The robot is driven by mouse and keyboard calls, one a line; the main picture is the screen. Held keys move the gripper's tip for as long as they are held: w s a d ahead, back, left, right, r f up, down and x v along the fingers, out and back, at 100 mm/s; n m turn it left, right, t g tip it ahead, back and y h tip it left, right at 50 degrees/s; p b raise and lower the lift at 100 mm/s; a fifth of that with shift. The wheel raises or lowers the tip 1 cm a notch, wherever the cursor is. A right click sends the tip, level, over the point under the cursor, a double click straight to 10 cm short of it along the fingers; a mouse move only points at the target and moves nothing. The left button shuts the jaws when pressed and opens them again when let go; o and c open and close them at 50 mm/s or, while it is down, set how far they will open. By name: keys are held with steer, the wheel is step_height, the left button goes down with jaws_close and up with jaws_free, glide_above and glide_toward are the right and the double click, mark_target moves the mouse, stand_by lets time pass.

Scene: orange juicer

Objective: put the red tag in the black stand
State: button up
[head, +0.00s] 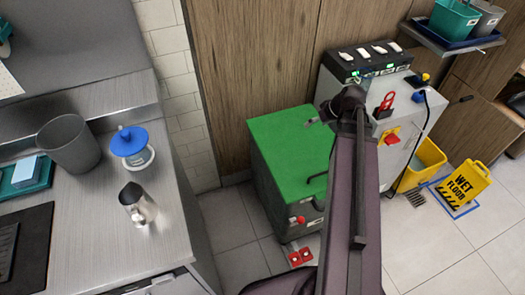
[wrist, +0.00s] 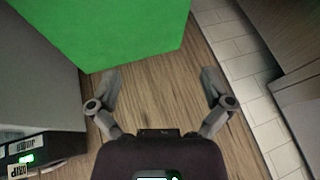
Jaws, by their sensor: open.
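A red tag-like piece with a hole (head: 388,100) stands upright at the front of the grey machine. A small black holder (head: 381,114) is at its lower end; I cannot tell if the piece sits in it. My gripper is at the end of the raised arm in the head view (head: 315,121), above the back right of the green-topped cabinet. In the wrist view my gripper (wrist: 160,88) is open with its fingers wide apart and nothing between them. Neither the red piece nor the black holder shows in the wrist view.
The green cabinet top (head: 285,140) is bare. The grey machine (head: 408,90) stands to its right, with a red switch (head: 391,138). A yellow bucket (head: 421,165) and wet floor sign (head: 463,185) stand right. A counter (head: 90,235) holds a metal jug (head: 136,205).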

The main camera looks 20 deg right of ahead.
steer(key=s+a+f+g+h, duration=0.1)
steer(key=s+a+g+h, duration=0.1)
steer(key=a, duration=0.8)
steer(key=s+a+f+m+g+h, duration=0.1)
steer(key=s+a+g+h, duration=0.1)
steer(key=a, duration=0.8)
steer(key=shift+s+a+f+g, duration=0.25)
steer(key=shift+s+a+g, duration=0.05)
steer(key=shift+s, duration=0.05)
steer(key=shift+c, duration=0.2)
